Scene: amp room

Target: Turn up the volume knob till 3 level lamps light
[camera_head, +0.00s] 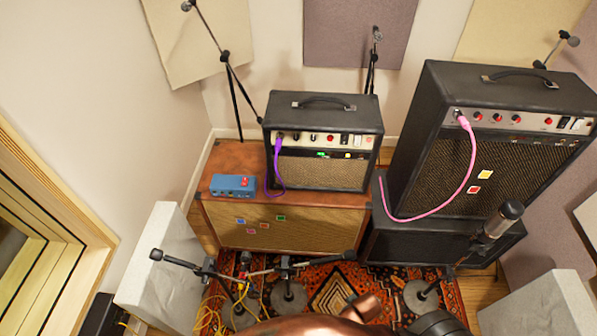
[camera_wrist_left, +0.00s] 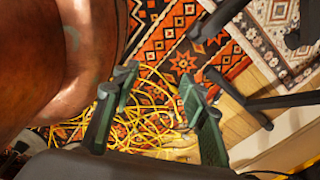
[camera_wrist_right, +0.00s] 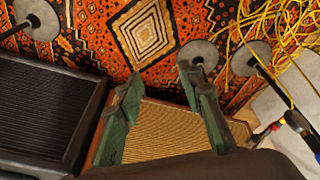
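A small black amp (camera_head: 323,143) stands on a brown cabinet (camera_head: 225,160), with a row of small knobs (camera_head: 314,137) on its upper front panel. A small green light (camera_head: 320,154) shows below the knobs; I cannot tell how many level lamps are lit. A larger black amp (camera_head: 490,135) at the right has red-capped knobs (camera_head: 496,118) on its panel. I cannot tell which knob is the volume knob. My left gripper (camera_wrist_left: 158,82) is open and empty above the rug and yellow cables. My right gripper (camera_wrist_right: 162,78) is open and empty, with the brown cabinet's front beyond it.
A purple cable (camera_head: 276,165) and a pink cable (camera_head: 466,175) hang from the amps. A blue pedal box (camera_head: 233,185) lies on the cabinet. Microphone stands, yellow cables (camera_wrist_left: 155,110) and a large microphone (camera_head: 503,218) crowd the front. The patterned rug (camera_wrist_right: 145,35) covers the floor.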

